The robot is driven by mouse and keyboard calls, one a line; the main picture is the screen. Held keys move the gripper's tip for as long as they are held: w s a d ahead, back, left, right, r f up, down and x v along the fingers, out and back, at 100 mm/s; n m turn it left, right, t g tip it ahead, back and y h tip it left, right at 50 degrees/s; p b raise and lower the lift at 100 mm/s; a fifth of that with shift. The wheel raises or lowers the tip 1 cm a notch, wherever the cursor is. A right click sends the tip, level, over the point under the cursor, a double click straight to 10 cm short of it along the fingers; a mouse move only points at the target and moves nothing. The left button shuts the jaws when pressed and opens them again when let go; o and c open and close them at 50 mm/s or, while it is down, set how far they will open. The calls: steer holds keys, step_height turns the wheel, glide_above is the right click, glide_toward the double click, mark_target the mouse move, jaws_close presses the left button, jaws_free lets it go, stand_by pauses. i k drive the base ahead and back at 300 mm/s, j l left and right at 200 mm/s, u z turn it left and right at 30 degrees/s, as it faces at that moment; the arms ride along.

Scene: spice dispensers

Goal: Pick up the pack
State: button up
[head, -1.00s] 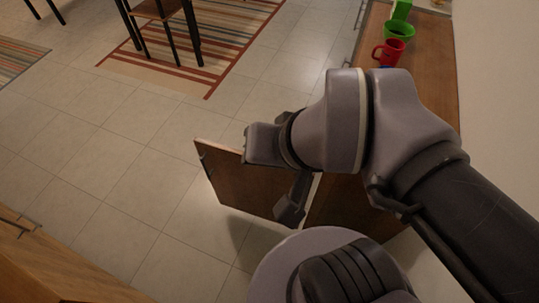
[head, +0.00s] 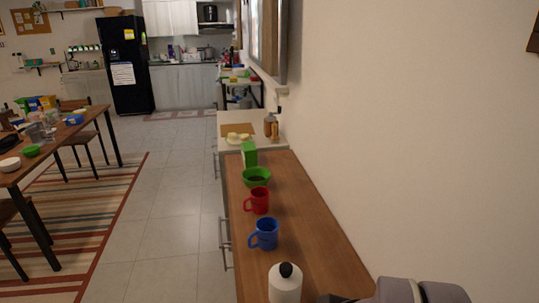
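A green box-shaped pack (head: 249,154) stands upright on the wooden counter top, near its far end, just behind a green bowl (head: 256,177). It is small in the head view, and its lower part is partly hidden by the bowl. Only a grey piece of my arm shows at the bottom right corner, beside the near end of the counter. My gripper's fingers are not in view, so what they hold cannot be seen.
On the wooden counter (head: 310,235), a red mug (head: 257,201), a blue mug (head: 264,234) and a white bottle with a black top (head: 285,283) stand in line nearer me. A wall borders the right. The tiled floor (head: 180,200) left of the counter is clear.

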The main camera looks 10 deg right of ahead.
mark_target(249, 153)
steer(key=j+u, duration=0.5)
steer(key=i+j+u, duration=0.15)
steer(key=j+u, duration=0.15)
steer(key=u, duration=0.15)
steer(key=i+j+u, duration=0.2)
steer(key=j+u, duration=0.15)
steer(key=u, duration=0.15)
steer(key=i+j+u, duration=0.85)
steer(key=i, duration=0.15)
steer(key=i+l+z, duration=0.3)
steer(key=z, duration=0.15)
steer(key=i+l+z, duration=0.15)
steer(key=i+z, duration=0.2)
steer(key=z, duration=0.15)
steer(key=i+z, duration=0.45)
steer(key=i+j+z, duration=0.1)
steer(key=i+z, duration=0.2)
steer(key=z, duration=0.15)
steer(key=i+j+z, duration=0.25)
steer(key=z, duration=0.25)
steer(key=i+j+z, duration=0.45)
steer(key=i+l+z, duration=0.7)
steer(key=i, duration=0.3)
steer(key=i+l+z, duration=0.15)
steer(key=i+z, duration=0.2)
steer(key=i, duration=0.2)
steer(key=i+z, duration=0.3)
steer(key=i, duration=0.25)
steer(key=i+l, duration=0.1)
steer(key=i, duration=0.15)
